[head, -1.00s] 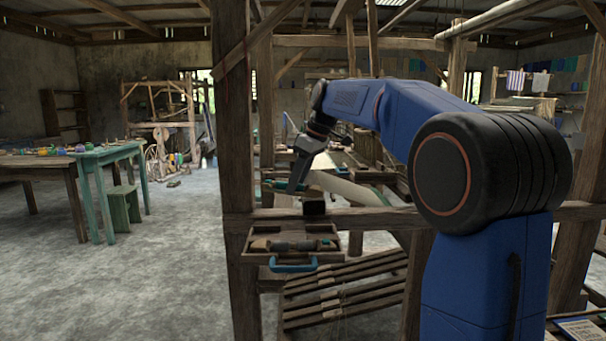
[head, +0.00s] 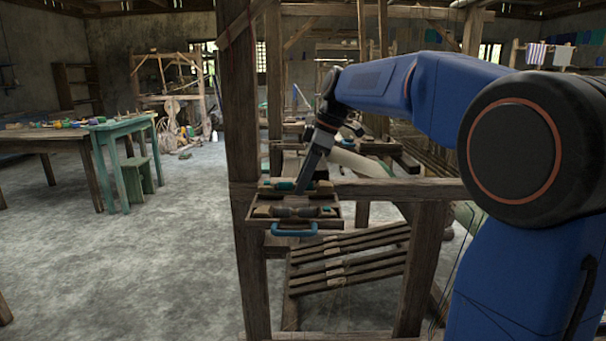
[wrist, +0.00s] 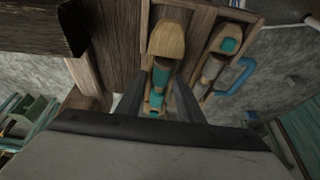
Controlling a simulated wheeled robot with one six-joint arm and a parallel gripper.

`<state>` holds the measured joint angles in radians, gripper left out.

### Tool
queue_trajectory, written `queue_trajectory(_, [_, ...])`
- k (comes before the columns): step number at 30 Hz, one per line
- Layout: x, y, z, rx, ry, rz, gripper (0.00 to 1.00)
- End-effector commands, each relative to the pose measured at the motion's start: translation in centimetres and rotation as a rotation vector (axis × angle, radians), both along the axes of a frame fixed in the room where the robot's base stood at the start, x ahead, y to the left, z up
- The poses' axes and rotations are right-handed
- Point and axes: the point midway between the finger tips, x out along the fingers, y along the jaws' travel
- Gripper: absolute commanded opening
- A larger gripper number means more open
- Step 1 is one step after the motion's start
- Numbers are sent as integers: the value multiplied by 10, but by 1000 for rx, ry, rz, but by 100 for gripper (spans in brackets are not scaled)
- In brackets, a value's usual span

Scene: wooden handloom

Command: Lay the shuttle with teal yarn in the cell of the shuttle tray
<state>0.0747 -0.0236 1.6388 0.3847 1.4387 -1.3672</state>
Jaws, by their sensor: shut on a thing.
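My gripper (head: 301,189) is shut on a wooden shuttle (head: 284,186) with teal yarn. In the wrist view the shuttle's pale wooden end (wrist: 166,40) and teal yarn (wrist: 159,78) show between the fingers (wrist: 157,92). The shuttle lies over the far side of the wooden shuttle tray (head: 333,224), lined up along a cell. I cannot tell whether it touches the cell floor. A second shuttle (wrist: 215,62), with grey and teal parts, lies in the neighbouring cell on the handle side. The fingers hide part of the held shuttle.
The tray has a blue handle (head: 293,230) on its near side. A thick wooden post (head: 249,130) stands just left of it, and a loom beam (head: 400,190) runs to the right. Slatted bars (head: 345,262) lie below. Open floor spreads to the left.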

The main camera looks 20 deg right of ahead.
Motion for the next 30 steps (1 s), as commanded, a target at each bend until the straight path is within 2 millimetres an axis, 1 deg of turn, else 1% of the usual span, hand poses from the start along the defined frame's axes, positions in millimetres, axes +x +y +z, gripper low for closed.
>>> queue_trajectory(11, [0, 0, -2, 0, 0, -1, 0])
queue_trajectory(30, [0, 0, -31, 0, 0, 0, 0])
